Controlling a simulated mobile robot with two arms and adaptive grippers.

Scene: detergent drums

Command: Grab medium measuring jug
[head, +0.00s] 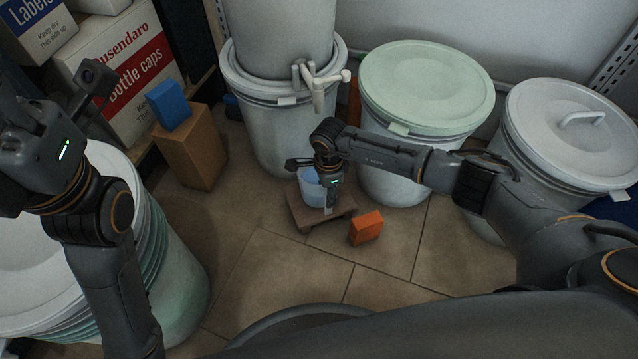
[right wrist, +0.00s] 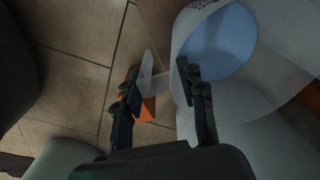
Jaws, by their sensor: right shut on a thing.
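A translucent whitish measuring jug (head: 308,186) with pale blue inside is at a low brown wooden stand (head: 305,222), under the tap of the large drum. The head view does not show clearly whether its base touches the stand. My right gripper (head: 329,200) points down at the jug's front right side. In the right wrist view the jug (right wrist: 222,42) is at the right, and my right gripper (right wrist: 158,78) is shut on its pale handle, one finger on each side. My left gripper (head: 92,80) is raised at the far left, away from the jug; its opening is unclear.
An orange block (head: 366,228) lies right of the stand. The tap (head: 318,85) juts out above the jug. Lidded drums (head: 425,85) stand behind my right arm, and another drum (head: 180,270) stands at left. A cardboard box (head: 190,150) is behind left. Front floor tiles are clear.

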